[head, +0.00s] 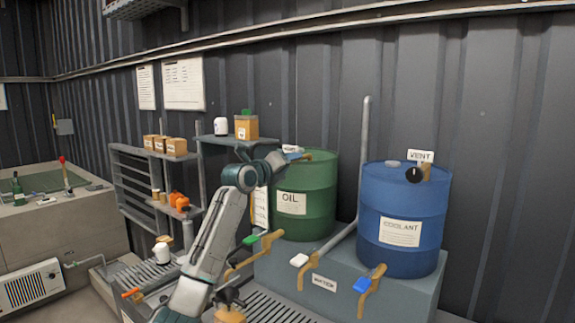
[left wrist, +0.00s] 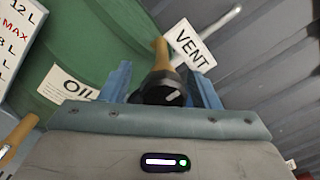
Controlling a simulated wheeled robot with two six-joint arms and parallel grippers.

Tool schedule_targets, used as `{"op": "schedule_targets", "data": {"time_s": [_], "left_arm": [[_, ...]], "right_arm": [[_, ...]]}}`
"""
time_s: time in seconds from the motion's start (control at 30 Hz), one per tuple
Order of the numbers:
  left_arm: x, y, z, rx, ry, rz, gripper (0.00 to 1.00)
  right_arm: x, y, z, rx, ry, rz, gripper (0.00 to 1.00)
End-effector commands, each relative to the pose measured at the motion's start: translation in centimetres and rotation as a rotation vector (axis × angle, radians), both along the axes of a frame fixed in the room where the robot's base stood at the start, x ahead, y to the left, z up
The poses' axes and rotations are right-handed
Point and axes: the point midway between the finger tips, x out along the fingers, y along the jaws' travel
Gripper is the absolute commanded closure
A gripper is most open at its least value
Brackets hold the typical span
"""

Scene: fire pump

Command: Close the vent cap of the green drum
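The green drum (head: 307,195) labelled OIL stands at the back, left of the blue drum. It also shows in the left wrist view (left wrist: 105,45). Its vent cap (left wrist: 157,90) is a black knob on a tan arm, beside the VENT sign (left wrist: 190,43). My left gripper (head: 290,155) is at the top of this drum, in front of the vent. In the left wrist view its blue fingers (left wrist: 160,80) stand on both sides of the black knob. I cannot tell whether they press on it. In the head view my gripper hides the cap. My right gripper is not in view.
The blue COOLANT drum (head: 402,219) stands to the right with its own black vent knob (head: 413,175). Tan taps with green (head: 249,240), white (head: 299,260) and blue (head: 361,285) handles stick out in front. A shelf (head: 230,141) stands at the left.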

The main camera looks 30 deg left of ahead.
Motion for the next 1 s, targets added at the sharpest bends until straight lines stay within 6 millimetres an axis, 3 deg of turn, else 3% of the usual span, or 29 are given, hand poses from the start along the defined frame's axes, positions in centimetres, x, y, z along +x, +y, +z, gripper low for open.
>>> {"op": "schedule_targets", "data": {"time_s": [0.27,0.7,1.0], "left_arm": [[-0.7,0.1,0.0,0.002,-0.004,0.001,0.44],[-8.7,0.8,-0.3,0.006,-0.002,0.003,0.44],[-10.8,0.9,0.0,0.001,-0.002,0.001,0.44]], "right_arm": [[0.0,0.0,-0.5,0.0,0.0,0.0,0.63],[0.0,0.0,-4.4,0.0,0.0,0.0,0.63],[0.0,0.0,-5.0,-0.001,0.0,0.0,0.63]]}}
